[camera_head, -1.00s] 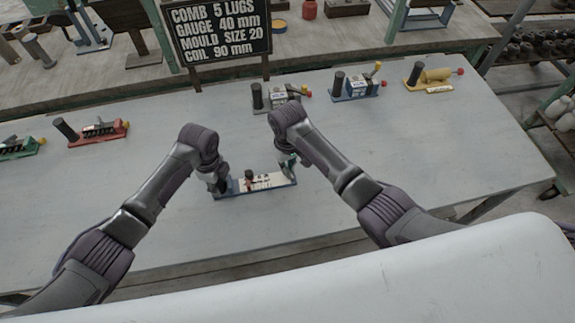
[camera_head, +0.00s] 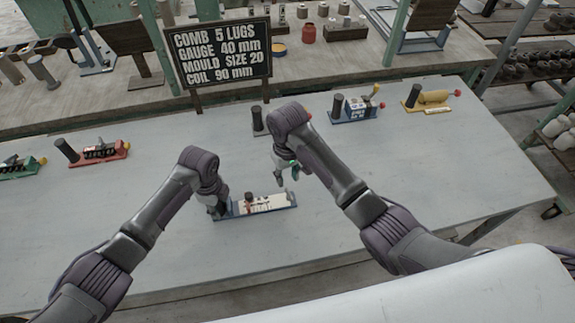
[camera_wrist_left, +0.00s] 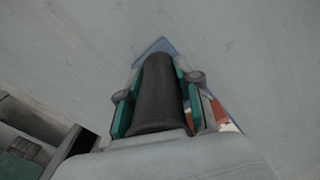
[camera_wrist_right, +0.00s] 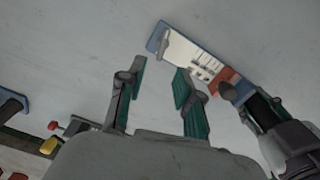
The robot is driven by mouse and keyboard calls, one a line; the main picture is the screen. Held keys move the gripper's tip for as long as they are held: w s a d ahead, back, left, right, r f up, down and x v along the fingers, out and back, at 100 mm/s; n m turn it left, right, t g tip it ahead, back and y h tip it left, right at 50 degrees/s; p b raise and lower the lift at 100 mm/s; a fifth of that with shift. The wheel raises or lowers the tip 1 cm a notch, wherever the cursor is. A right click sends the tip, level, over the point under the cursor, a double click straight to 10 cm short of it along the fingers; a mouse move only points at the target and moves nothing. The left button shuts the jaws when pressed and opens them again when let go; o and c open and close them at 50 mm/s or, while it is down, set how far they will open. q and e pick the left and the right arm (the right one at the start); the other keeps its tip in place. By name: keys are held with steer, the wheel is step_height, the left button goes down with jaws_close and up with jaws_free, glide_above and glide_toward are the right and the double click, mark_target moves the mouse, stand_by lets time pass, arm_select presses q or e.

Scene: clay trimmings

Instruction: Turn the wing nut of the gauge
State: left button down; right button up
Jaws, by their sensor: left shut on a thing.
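The gauge (camera_head: 265,205) lies on the table, with a blue base, a white plate and a red-brown block carrying a dark knob. It also shows in the right wrist view (camera_wrist_right: 190,52). A small grey upright piece (camera_wrist_right: 163,46), perhaps the wing nut, stands at its blue end. My left gripper (camera_head: 220,209) is shut on the dark cylindrical handle (camera_wrist_left: 158,95) at the gauge's left end. My right gripper (camera_head: 286,172) is open and empty above the table, just behind the gauge's right end and apart from it. Its green-padded fingers are spread in the right wrist view (camera_wrist_right: 160,80).
Other devices stand along the table: a red one (camera_head: 100,152), a blue one (camera_head: 357,108) and a yellow one (camera_head: 430,99). A sign (camera_head: 222,55) stands at the back. My right forearm partly hides another device with a dark post (camera_head: 258,120). The table around the gauge is clear.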

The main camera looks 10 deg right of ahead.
step_height(320, 180, up, 5)
steer(key=shift+r, duration=0.2)
stand_by(0.3)
arm_select(q)
steer(key=c, duration=0.7)
jaws_free()
